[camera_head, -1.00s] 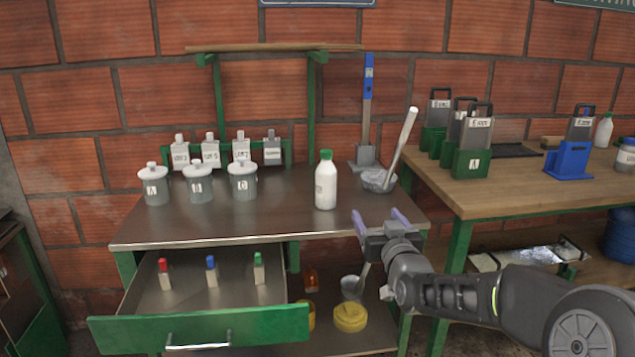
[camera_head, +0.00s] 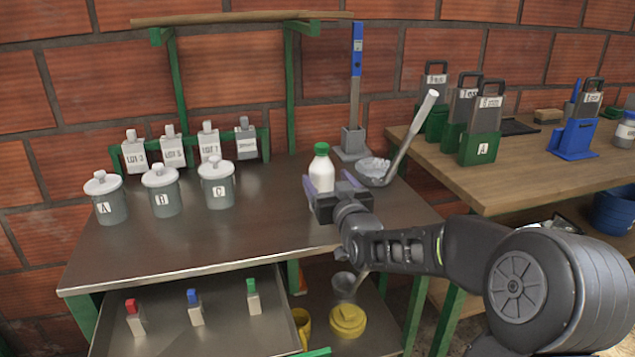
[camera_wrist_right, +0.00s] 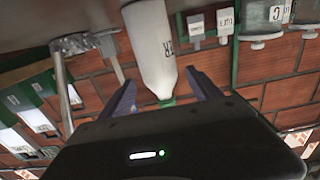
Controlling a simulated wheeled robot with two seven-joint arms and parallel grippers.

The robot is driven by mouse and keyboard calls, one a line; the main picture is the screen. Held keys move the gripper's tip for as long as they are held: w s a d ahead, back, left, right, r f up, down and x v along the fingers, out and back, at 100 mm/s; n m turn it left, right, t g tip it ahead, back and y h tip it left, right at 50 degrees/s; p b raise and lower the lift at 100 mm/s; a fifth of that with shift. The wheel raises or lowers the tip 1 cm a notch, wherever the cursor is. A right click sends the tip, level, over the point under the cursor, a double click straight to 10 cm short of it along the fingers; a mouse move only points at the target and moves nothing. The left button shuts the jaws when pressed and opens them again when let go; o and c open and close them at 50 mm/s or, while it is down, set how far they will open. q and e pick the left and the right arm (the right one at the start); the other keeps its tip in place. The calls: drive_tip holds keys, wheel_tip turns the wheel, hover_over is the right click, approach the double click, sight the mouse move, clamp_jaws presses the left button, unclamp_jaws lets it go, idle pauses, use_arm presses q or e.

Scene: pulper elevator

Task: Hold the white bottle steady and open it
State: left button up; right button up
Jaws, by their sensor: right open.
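The white bottle (camera_head: 321,172) with a green cap stands upright on the metal table, its lower part hidden behind my right gripper in the head view. My right gripper (camera_head: 335,184) is open, its two purple fingers pointing toward the bottle. In the right wrist view the bottle (camera_wrist_right: 153,50) appears upside down, between the open fingers in the picture. I cannot tell whether either finger touches it. My left gripper is not in view.
Jars A, B and C (camera_head: 163,190) stand at the table's left. A bowl with a long handle (camera_head: 373,173) is right of the bottle. An open drawer (camera_head: 235,321) holds small capped bottles. A wooden table (camera_head: 520,175) carries green and blue holders.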

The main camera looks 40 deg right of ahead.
drive_tip(key=shift+x, duration=1.3)
drive_tip(key=shift+x, duration=2.65)
clamp_jaws()
